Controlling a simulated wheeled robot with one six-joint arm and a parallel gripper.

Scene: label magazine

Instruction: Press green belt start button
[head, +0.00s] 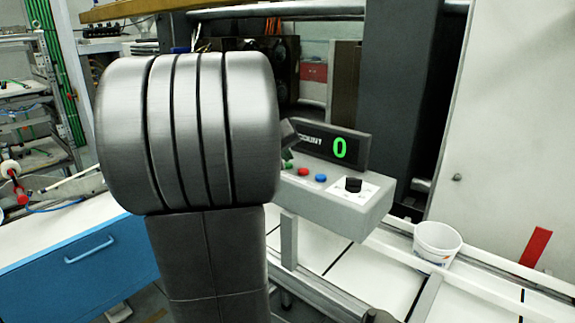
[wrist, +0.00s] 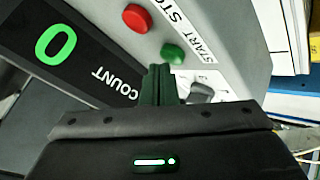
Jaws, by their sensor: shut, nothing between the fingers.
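The green start button (wrist: 173,54) sits on the grey control box beside the "START" lettering in the wrist view. In the head view the green button (head: 288,165) shows at the left end of the button row, partly hidden by my arm. My gripper (wrist: 159,70) is shut and empty, its fingertips just beside the green button in the wrist view. I cannot tell whether they touch it. In the head view only a small dark part of my gripper shows past my arm, above the button.
A red button (wrist: 137,18) is close to the green one. A blue button (head: 321,178) and black knob (head: 353,185) are further right on the control box (head: 345,212). The count display (head: 331,146) reads 0 behind them. A white bucket (head: 437,243) stands at the right.

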